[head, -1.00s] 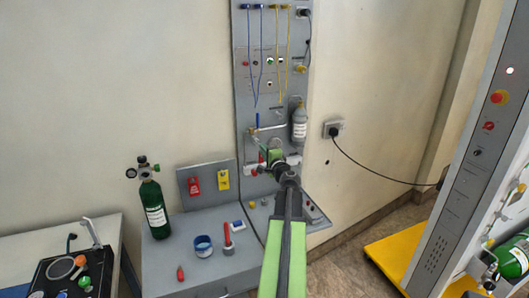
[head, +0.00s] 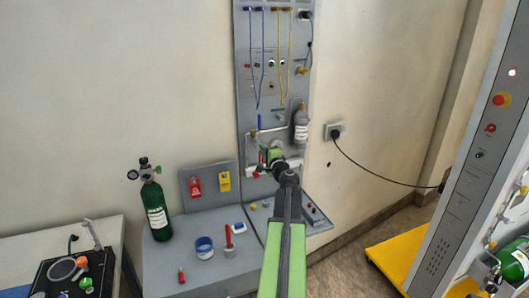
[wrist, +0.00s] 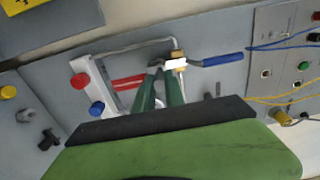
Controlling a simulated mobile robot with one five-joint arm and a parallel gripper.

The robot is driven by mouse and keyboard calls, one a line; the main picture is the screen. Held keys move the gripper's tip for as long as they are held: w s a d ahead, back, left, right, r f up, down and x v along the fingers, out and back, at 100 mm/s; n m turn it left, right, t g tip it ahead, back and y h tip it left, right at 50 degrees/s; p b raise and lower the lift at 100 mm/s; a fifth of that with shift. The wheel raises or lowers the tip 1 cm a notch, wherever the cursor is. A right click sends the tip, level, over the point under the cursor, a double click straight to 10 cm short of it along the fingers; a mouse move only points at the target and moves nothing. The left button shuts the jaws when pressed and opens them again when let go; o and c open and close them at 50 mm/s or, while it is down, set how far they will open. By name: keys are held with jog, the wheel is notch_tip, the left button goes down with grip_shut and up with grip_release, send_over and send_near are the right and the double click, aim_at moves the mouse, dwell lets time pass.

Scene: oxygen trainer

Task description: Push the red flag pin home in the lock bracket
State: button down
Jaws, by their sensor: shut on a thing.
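The red flag pin (wrist: 127,82) shows in the wrist view as red strips whose right end meets my left finger; its shaft is hidden. My gripper (wrist: 164,70) is shut on it, with the green fingertips close together by a brass fitting with a white block (wrist: 176,64). In the head view my gripper (head: 275,154) is at the lower part of the grey wall panel, with a bit of red (head: 262,158) just to its left. I cannot make out the lock bracket clearly or how deep the pin sits.
A blue-handled lever (wrist: 222,59) lies right of the fingertips. A white piece with red and blue knobs (wrist: 97,88) is to the left. A grey bottle (head: 301,128) hangs right of my gripper. A green cylinder (head: 155,210) stands on the grey bench at left.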

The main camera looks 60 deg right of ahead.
jog(key=shift+x, duration=1.5)
jog(key=c, duration=1.3)
grip_release()
